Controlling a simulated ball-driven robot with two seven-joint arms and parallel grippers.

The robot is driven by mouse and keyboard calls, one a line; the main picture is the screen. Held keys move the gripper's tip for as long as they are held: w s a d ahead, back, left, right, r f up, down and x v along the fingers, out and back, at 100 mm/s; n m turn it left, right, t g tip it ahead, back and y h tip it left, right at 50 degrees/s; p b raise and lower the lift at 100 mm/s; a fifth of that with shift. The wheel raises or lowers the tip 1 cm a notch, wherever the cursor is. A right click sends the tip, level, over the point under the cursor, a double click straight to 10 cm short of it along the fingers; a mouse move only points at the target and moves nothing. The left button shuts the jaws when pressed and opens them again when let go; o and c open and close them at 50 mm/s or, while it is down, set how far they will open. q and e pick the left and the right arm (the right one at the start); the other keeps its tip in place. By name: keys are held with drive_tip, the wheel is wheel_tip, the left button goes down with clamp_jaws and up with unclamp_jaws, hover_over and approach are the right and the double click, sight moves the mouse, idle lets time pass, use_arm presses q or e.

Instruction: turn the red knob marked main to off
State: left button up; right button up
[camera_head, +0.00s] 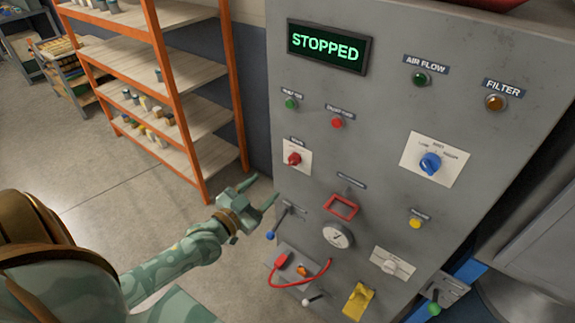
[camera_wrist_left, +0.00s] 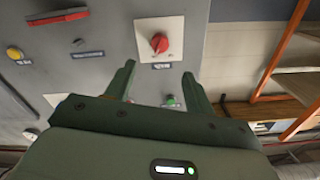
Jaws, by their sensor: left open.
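The red knob (camera_head: 294,159) sits on a white plate on the left side of the grey panel (camera_head: 385,120), with a small dark label above it. The label is too small to read surely, and so is the knob's setting. In the left wrist view the knob (camera_wrist_left: 160,43) shows upside down, just beyond the fingertips. My left gripper (camera_head: 263,190) is open and empty, to the lower left of the knob and apart from it. Its two fingers (camera_wrist_left: 159,72) point towards the panel in the wrist view. My right gripper is not in view.
The panel's display (camera_head: 328,46) reads STOPPED. Near the knob are a green button (camera_head: 291,103), a red button (camera_head: 337,123), a blue-tipped lever (camera_head: 271,235) and a red frame (camera_head: 341,207). An orange shelf rack (camera_head: 160,75) stands left of the panel, with open floor before it.

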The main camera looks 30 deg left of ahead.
sight(290, 164)
use_arm(q)
drive_tip(key=w, duration=0.4)
drive_tip(key=w+b, duration=0.1)
drive_tip(key=w, duration=0.6)
drive_tip(key=shift+w+d, duration=0.35)
drive_tip(key=shift+d, duration=0.05)
drive_tip(key=c, duration=1)
